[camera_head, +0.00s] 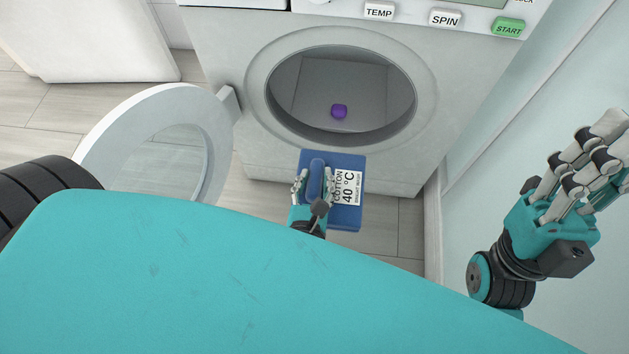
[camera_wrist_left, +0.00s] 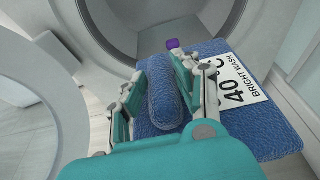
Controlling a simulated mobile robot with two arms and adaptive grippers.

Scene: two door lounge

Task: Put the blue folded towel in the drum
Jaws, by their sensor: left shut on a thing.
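The blue folded towel (camera_head: 346,212) carries a white label reading cotton, 40 °C, bright wash. My left gripper (camera_head: 313,186) is shut on the raised blue roll on top of the towel, in front of the washing machine. In the left wrist view the towel (camera_wrist_left: 272,132) lies flat ahead of my left gripper (camera_wrist_left: 163,95), whose fingers sit on both sides of the roll. The drum (camera_head: 345,75) is open, just beyond the towel, and holds a small purple object (camera_head: 339,111). My right gripper (camera_head: 590,165) is at the right by the wall, its fingers spread and empty.
The round door (camera_head: 104,134) of the washing machine (camera_head: 228,60) stands swung open to the left. Buttons such as START (camera_head: 508,27) are on the panel above. A pale wall (camera_head: 545,110) closes off the right side.

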